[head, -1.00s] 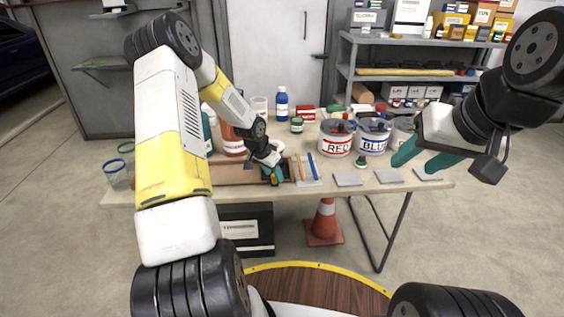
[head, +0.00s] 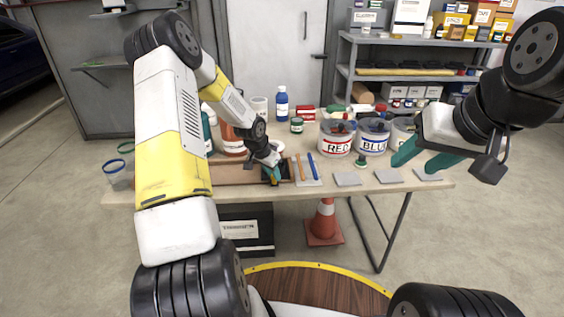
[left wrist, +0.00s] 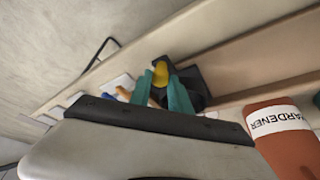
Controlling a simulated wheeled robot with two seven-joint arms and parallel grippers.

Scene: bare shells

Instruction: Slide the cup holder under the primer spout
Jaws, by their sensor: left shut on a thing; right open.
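My left gripper (head: 272,174) has teal fingers and is low at the front of the table, beside the right end of a brown wooden board. In the left wrist view its fingertips (left wrist: 170,92) are shut at a yellow knob (left wrist: 160,71) on a dark holder (left wrist: 192,80), which I take to be the cup holder. The dark holder (head: 286,172) is partly hidden by the fingers in the head view. My right gripper (head: 424,158) is open and empty, raised at the right. I cannot make out the primer spout; my left arm covers part of the table.
An orange hardener container (left wrist: 281,143) stands close to the left gripper. Brush-like tools (head: 313,166), grey tiles (head: 347,179), a RED bucket (head: 336,145) and a BLUE bucket (head: 372,143) lie to the right.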

